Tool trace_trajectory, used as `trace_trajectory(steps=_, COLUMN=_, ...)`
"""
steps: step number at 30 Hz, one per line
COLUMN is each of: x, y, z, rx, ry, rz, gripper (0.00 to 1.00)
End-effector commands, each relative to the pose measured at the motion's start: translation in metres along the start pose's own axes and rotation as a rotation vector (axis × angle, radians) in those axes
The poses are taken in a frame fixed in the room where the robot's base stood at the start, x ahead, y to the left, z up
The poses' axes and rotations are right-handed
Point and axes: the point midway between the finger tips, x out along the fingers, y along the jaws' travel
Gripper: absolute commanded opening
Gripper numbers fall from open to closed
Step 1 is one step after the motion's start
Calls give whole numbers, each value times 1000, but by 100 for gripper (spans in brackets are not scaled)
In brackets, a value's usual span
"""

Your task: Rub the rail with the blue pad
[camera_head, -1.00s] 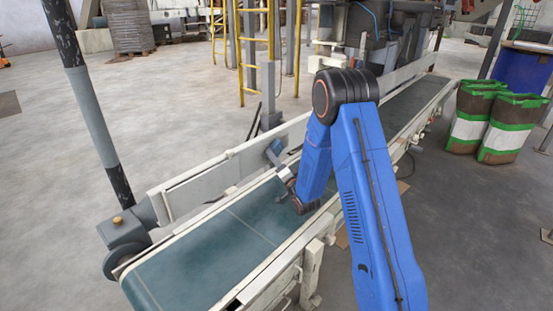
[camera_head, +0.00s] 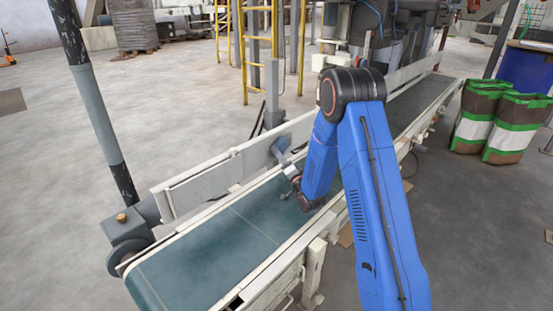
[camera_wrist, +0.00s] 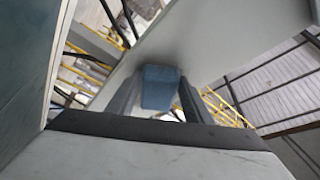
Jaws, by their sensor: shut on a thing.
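The blue pad (camera_wrist: 160,86) is held between the two dark fingers of my gripper (camera_wrist: 157,98) in the wrist view. The pad's far end is at the pale face of the rail (camera_wrist: 215,35); I cannot tell whether they touch. In the head view the rail (camera_head: 215,182) is the long off-white side board along the belt's far edge. My gripper (camera_head: 284,158) is small there, above the belt and close to the rail's inner face, with the pad (camera_head: 280,146) at its tip. My blue arm hides part of the belt and rail.
The green conveyor belt (camera_head: 215,245) is empty at its near end. A grey motor housing (camera_head: 130,226) and a dark post (camera_head: 92,100) stand at the left. Green-and-white sacks (camera_head: 515,128) stand at the right. The floor at the left is mostly clear.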

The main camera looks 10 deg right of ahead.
Motion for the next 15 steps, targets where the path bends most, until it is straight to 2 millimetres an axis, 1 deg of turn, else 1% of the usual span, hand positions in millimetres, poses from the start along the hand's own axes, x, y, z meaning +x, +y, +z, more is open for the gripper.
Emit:
trace_trajectory(steps=7, x=2, y=4, z=-6, rx=0, ry=1, rz=0, gripper=21)
trace_trajectory(steps=15, x=10, y=14, z=-19, rx=0, ry=1, rz=0, gripper=21)
